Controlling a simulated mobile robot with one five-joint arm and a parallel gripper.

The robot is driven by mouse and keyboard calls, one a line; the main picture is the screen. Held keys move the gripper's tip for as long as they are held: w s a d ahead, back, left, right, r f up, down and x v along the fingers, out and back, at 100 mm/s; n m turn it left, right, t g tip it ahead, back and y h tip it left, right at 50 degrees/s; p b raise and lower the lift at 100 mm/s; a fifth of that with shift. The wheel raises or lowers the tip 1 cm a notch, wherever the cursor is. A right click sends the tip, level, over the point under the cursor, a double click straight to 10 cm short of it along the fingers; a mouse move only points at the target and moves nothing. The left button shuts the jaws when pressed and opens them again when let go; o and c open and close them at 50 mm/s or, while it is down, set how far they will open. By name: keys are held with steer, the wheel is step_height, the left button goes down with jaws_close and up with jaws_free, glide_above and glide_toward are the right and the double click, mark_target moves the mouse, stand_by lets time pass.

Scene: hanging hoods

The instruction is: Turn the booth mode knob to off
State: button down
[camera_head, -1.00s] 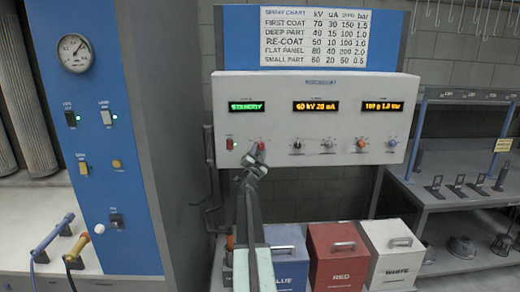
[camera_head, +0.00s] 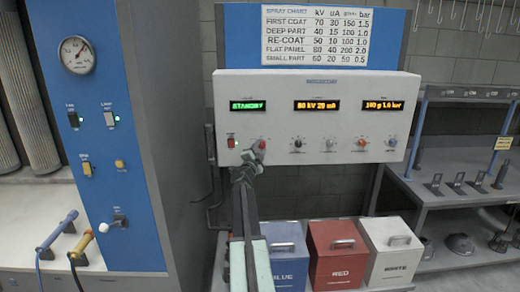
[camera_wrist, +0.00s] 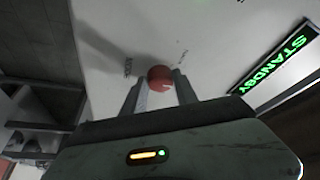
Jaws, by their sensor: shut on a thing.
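The booth mode knob is a red round knob (camera_wrist: 160,77) on the white control panel (camera_head: 310,90). In the wrist view it sits between my two gripper fingers (camera_wrist: 160,92), with small printed labels on either side that I cannot read. My gripper (camera_head: 255,155) is shut on this knob; in the head view it covers most of it, and only a bit of red (camera_head: 262,145) shows. The green display (camera_head: 247,105) above reads STANDBY; it also shows in the wrist view (camera_wrist: 275,62).
A red switch (camera_head: 231,142) is left of my gripper, and several small knobs (camera_head: 297,143) are to the right. Blue (camera_head: 283,235), red (camera_head: 335,260) and white (camera_head: 388,265) bins stand below the panel. A blue cabinet (camera_head: 100,130) with switches is at the left.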

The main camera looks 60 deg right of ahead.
steer(key=c, duration=0.9)
jaws_free()
steer(key=shift+c, duration=0.2)
steer(key=shift+a, duration=0.1)
steer(key=b+v, duration=0.1)
steer(key=v, duration=0.6)
steer(key=shift+a, duration=0.3)
steer(key=shift+s+f, duration=0.1)
